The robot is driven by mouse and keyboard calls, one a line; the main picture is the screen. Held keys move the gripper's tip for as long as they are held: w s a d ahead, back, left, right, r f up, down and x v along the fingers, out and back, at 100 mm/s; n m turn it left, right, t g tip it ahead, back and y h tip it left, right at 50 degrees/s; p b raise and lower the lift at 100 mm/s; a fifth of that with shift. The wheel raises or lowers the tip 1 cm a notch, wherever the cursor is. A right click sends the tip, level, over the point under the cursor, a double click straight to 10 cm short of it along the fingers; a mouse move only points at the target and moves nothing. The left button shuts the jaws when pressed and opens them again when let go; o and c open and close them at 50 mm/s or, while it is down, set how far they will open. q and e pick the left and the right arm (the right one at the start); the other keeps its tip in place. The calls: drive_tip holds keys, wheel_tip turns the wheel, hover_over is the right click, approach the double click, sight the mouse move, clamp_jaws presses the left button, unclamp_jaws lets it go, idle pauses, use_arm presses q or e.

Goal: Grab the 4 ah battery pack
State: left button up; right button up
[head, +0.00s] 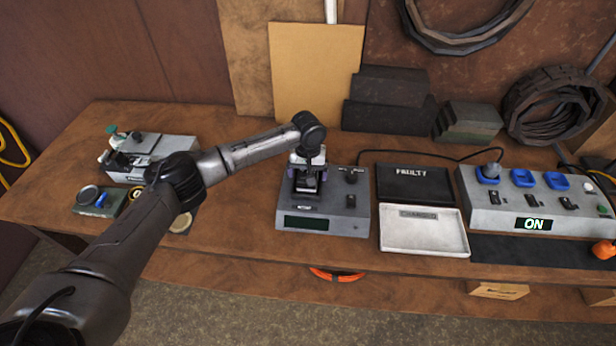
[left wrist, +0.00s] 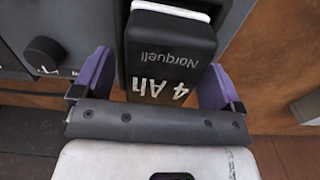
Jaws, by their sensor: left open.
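The 4 Ah battery pack (left wrist: 172,45) is a black block marked "4 Ah" and "Norquell", upside down in the left wrist view. In the head view it shows only as a dark shape at the grey tester box (head: 323,222), largely hidden by my gripper. My left gripper (head: 307,168) is over the box. In the left wrist view, the purple fingers of my left gripper (left wrist: 159,72) are open, one on either side of the pack. Gaps show beside the pack, so it is not clamped. My right gripper is in neither view.
Right of the tester are a black tray marked "FAULTY" (head: 415,186) and a pale tray (head: 424,245). A grey unit reading "ON" (head: 500,215) stands further right with a cable. A clamp-like device (head: 150,150) is at the left. Dark blocks (head: 388,103) stand behind.

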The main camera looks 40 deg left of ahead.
use_arm(q)
drive_tip(key=shift+f, duration=0.2)
drive_tip(key=shift+r, duration=0.1)
drive_tip(key=c, duration=1.4)
